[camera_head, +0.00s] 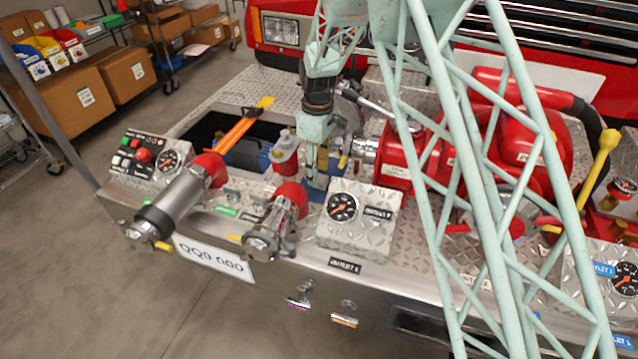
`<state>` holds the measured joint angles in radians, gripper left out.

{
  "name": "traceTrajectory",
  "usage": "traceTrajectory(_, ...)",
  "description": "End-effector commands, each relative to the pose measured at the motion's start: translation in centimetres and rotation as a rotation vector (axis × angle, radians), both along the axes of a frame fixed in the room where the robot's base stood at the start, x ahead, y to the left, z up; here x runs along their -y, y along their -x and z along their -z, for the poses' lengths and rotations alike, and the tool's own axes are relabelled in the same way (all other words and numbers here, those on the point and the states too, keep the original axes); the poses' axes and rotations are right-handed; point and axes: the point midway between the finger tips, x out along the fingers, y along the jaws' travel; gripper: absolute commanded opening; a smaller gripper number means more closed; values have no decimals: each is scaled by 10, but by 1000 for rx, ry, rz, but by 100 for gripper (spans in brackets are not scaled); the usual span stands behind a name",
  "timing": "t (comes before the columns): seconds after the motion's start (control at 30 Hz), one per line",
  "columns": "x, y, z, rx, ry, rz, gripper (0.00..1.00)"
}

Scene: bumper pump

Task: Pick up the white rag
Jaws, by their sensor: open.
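I cannot make out a white rag in the head view; my arm and the fittings hide part of the deck. My gripper (318,178) points down over the metal bumper deck, between a grey-and-red bottle-like object (285,152) and the silver fittings beside the red pump (440,155). Its jaws are open and I see nothing held between them. A small blue patch shows around the fingertips; I cannot tell what it is.
A gauge box (358,222) stands just in front of my gripper. Two metal nozzles with red ends, a silver-grey one (180,205) and a shorter one (275,225), lie to the left. An open recess (235,140) with an orange strap is behind them. My lattice arm crosses the right side.

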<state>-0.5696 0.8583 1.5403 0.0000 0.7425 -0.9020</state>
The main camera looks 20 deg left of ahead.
Motion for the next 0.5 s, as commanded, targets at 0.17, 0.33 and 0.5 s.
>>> traceTrajectory(0.17, 0, 0, 19, -1, 1, 0, 42)
traceTrajectory(0.33, 0, 0, 25, 0, 0, 0, 42)
traceTrajectory(0.5, 0, 0, 25, 0, 0, 0, 42)
